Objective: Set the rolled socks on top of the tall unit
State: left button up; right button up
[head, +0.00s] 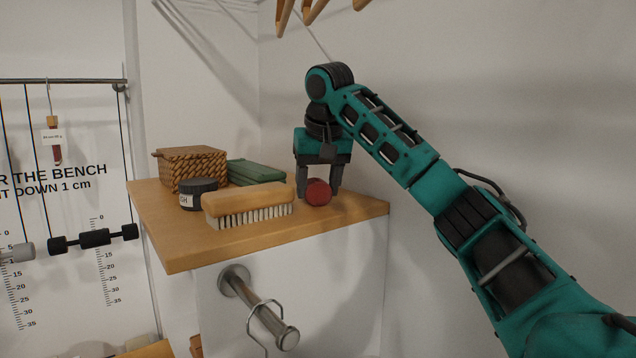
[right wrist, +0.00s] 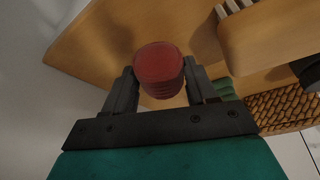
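The rolled socks (head: 318,191) are a dark red roll at the front right of the tall unit's wooden top (head: 349,212). My right gripper (head: 319,187) points down over the top, with one finger on each side of the roll. In the right wrist view, the socks (right wrist: 160,68) fill the gap between the fingertips (right wrist: 159,75), and the fingers appear to touch them. The socks are at the height of the top; I cannot tell whether they rest on it or hang just above. My left gripper is not in view.
A wooden brush (head: 248,201) lies close left of the socks. A dark jar (head: 198,194), a woven basket (head: 190,166) and a green box (head: 255,173) stand behind. A metal rail (head: 262,312) sticks out below the top. Wooden hangers (head: 313,10) hang above.

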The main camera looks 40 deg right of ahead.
jog(key=o, duration=0.4)
jog(key=shift+c, duration=0.2)
jog(key=v, duration=1.2)
jog(key=shift+r, duration=0.1)
dwell(0.4)
